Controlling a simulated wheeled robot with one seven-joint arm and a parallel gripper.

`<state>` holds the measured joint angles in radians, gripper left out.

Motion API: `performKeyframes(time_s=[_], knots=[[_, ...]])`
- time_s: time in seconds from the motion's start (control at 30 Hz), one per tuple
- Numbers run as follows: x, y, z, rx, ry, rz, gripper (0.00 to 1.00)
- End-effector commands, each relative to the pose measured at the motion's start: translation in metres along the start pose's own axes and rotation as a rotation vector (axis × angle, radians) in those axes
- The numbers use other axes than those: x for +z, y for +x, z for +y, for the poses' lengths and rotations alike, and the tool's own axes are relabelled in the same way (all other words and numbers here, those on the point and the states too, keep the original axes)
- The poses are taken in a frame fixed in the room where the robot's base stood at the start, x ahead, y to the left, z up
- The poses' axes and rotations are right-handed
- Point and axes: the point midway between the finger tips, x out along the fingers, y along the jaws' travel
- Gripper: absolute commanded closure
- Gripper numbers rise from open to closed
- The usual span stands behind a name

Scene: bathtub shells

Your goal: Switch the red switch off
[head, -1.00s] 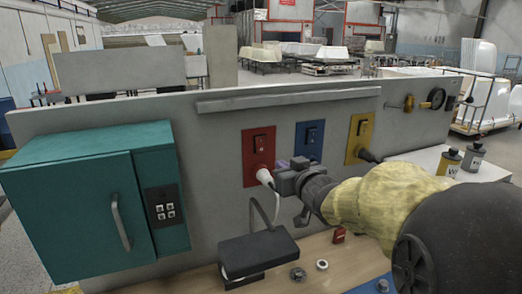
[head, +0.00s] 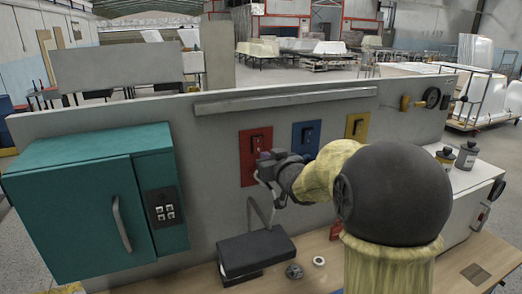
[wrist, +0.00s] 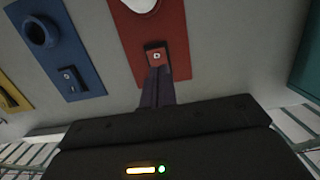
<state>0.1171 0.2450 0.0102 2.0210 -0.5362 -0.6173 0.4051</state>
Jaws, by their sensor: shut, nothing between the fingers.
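The red switch (head: 257,141) is a small dark-framed rocker on the upper part of a red panel (head: 246,172) on the grey wall board. In the wrist view the red switch (wrist: 156,53) sits straight ahead of my fingertips, with the red panel (wrist: 175,30) around it. My gripper (head: 262,159) is in front of the panel in the head view. In the wrist view my gripper (wrist: 157,72) is shut and empty, its tips at the switch's near edge. I cannot tell whether they touch it. The switch's tilt is unclear.
Blue (head: 306,138) and yellow (head: 361,122) panels stand right of the red one. A white plug (wrist: 139,4) shows in the red panel. A teal cabinet (head: 80,205) is at left. A black box (head: 255,252) sits on the bench below.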

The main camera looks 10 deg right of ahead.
Motion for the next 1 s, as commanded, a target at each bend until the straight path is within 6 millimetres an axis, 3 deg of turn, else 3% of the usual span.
performKeyframes(time_s=[0.2, 0.4, 1.0], knots=[[-0.002, 0.031, -0.001, -0.002, 0.000, -0.001, 1.00], [-0.001, 0.046, 0.000, -0.001, 0.000, 0.000, 1.00], [0.005, 0.051, 0.000, 0.000, 0.000, 0.027, 1.00]])
